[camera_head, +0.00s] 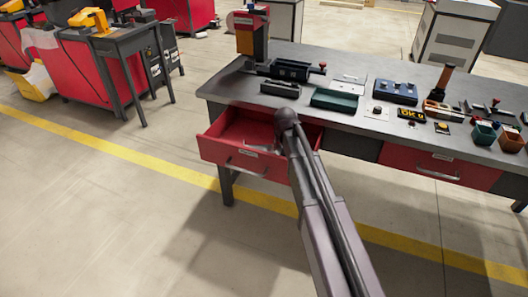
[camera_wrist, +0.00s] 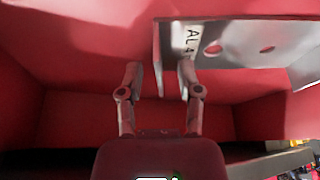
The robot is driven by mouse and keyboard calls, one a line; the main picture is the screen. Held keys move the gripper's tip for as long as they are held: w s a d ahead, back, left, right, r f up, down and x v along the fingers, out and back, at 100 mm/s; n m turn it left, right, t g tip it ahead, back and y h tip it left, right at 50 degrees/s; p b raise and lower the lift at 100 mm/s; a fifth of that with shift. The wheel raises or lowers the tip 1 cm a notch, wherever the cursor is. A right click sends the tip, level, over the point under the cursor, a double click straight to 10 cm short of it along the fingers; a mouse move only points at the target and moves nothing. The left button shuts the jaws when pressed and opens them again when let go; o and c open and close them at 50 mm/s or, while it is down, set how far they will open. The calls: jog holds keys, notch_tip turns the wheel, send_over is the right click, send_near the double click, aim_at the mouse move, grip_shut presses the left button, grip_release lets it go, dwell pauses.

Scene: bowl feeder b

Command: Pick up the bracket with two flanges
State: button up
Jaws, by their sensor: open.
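The bracket (camera_wrist: 240,45) is a pale metal plate with holes and dark lettering, inside the red drawer, upper right in the wrist view. A thin upright flange (camera_wrist: 158,55) stands at its left end. My gripper (camera_wrist: 157,76) is open, with one finger on each side of that flange. The right fingertip overlaps the plate near the lettering; I cannot tell if either finger touches. In the head view the drawer (camera_head: 222,150) is pulled out under the left part of the bench, and my arm hides most of the bracket's area.
The drawer walls (camera_wrist: 55,125) rise close around my gripper. The grey bench top (camera_head: 345,115) above carries a dark vise-like fixture (camera_head: 290,70), a green box (camera_head: 335,99), a blue box (camera_head: 394,92) and small bins (camera_head: 484,134). A second red drawer front (camera_head: 432,165) is shut. The floor in front is clear.

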dwell(0.3)
grip_shut()
jog(key=shift+r, duration=0.1)
notch_tip(320, 180, up, 10)
jog(key=p, duration=1)
dwell(1.0)
